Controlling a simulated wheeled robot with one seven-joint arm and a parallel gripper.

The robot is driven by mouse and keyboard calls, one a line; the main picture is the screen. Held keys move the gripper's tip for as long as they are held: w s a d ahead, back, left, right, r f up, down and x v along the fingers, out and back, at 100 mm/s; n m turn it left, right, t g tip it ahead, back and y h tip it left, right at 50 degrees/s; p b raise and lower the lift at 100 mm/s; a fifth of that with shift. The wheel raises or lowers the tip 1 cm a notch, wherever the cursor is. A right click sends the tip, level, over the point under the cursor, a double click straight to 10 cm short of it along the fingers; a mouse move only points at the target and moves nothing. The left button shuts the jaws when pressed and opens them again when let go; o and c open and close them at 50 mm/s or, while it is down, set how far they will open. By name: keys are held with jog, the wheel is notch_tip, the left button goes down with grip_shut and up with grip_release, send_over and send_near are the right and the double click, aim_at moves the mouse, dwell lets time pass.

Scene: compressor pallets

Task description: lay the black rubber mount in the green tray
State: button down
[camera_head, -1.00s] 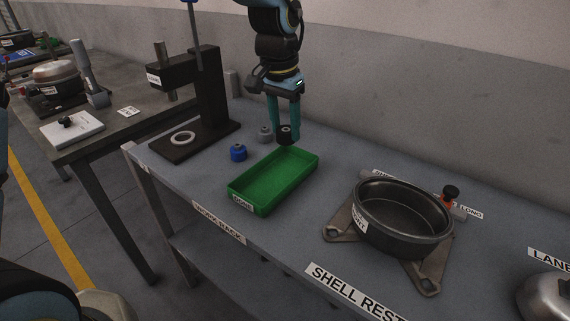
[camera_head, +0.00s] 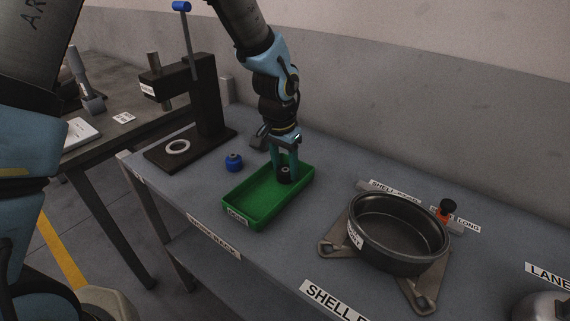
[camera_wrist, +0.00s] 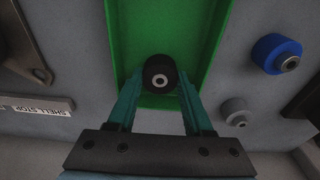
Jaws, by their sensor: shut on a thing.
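The black rubber mount (camera_head: 284,175) is a short black cylinder with a metal centre. My gripper (camera_head: 284,172) is shut on it, one teal finger on each side, and holds it over the far end of the green tray (camera_head: 243,210). In the wrist view the mount (camera_wrist: 160,74) sits between the fingertips, with the green tray (camera_wrist: 205,40) behind it. I cannot tell whether the mount touches the tray floor. The rest of the tray looks empty.
A blue mount (camera_head: 233,162) stands left of the tray, and a grey mount (camera_wrist: 234,111) shows in the wrist view. A black press (camera_head: 207,110) stands at the back left. A dark round shell (camera_head: 398,230) on a bracket is at the right.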

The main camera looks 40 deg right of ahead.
aim_at(281, 173)
jog(key=shift+c, duration=1.5)
grip_release()
jog(key=shift+f, duration=0.1)
notch_tip(281, 173, up, 12)
jog(key=a+b, duration=0.1)
jog(key=b, duration=0.1)
jog(key=w+a+f+n, duration=0.1)
jog(key=w+a+n, duration=0.2)
jog(key=w+a, duration=0.55)
jog(key=w+a+n, duration=0.3)
jog(key=a+n, duration=0.1)
jog(key=a, duration=0.9)
jog(key=s+a+f+n+t+y, duration=0.1)
jog(key=a+n, duration=0.5)
jog(key=a, duration=1.4)
jog(key=shift+s+f+n, duration=0.4)
jog(key=shift+s+f, duration=0.15)
jog(key=shift+s, duration=0.35)
